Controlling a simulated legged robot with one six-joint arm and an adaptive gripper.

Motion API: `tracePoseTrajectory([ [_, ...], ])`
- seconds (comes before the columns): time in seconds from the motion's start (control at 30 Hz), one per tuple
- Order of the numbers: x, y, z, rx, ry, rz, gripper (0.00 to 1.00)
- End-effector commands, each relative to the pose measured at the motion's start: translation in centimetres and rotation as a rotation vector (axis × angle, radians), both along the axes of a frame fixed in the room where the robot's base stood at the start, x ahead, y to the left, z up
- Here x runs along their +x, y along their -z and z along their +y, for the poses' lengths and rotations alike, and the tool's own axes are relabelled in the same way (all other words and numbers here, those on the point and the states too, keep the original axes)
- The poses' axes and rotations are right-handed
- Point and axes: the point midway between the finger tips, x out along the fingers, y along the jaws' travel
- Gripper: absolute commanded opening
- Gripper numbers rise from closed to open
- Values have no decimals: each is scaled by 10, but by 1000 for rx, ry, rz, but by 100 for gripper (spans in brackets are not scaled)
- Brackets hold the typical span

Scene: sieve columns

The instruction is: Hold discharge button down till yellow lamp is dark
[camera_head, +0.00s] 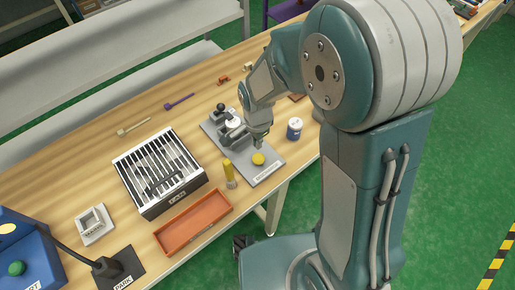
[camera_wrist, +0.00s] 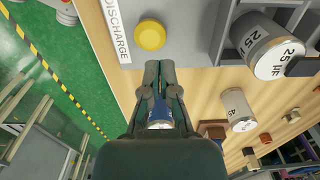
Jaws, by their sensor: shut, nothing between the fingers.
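The round yellow button (camera_head: 258,158) is on the front end of a grey base plate (camera_head: 266,172). In the wrist view the button (camera_wrist: 150,35) is beside a white label (camera_wrist: 117,30) reading DISCHARGE. My gripper (camera_head: 259,144) is shut and empty near the button. In the wrist view its fingertips (camera_wrist: 158,67) point at the plate just short of the button, with a gap between them in the picture; I cannot tell the height. A yellow upright post (camera_head: 229,172) stands left of the button; I cannot tell whether it is the lamp or lit.
A slotted box (camera_head: 160,172) and an orange tray (camera_head: 193,221) are to the left.

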Motion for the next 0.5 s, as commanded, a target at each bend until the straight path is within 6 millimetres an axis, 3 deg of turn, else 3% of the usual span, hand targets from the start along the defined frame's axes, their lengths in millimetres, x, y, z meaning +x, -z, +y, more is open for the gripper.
tracePoseTrajectory([
  [0.2,0,32,-2,2,2,3,0],
  [0.5,0,42,-1,1,1,-1,0],
])
